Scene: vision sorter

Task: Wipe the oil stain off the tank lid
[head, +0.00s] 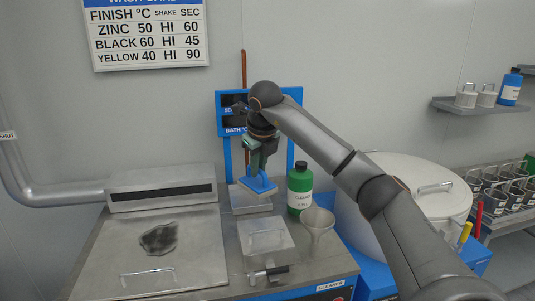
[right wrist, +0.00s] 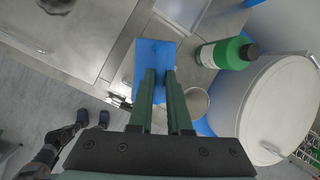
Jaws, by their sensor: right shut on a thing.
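The tank lid (head: 190,268) is a flat metal plate with a bar handle, at the left of the head view. A dark oil stain (head: 159,239) lies on it; its edge also shows in the right wrist view (right wrist: 56,5). My right gripper (head: 260,172) is shut on a blue flat pad (head: 259,186). The pad also shows beyond the fingers in the right wrist view (right wrist: 153,58). The gripper holds it above the bench, right of the lid and apart from the stain. My left gripper is not in view.
A green bottle (head: 300,189) and a funnel-like metal cup (head: 318,226) stand right of the pad. A smaller handled lid (head: 266,238) lies in front. A long slotted metal box (head: 161,188) borders the tank lid behind. A large white drum (head: 410,187) stands right.

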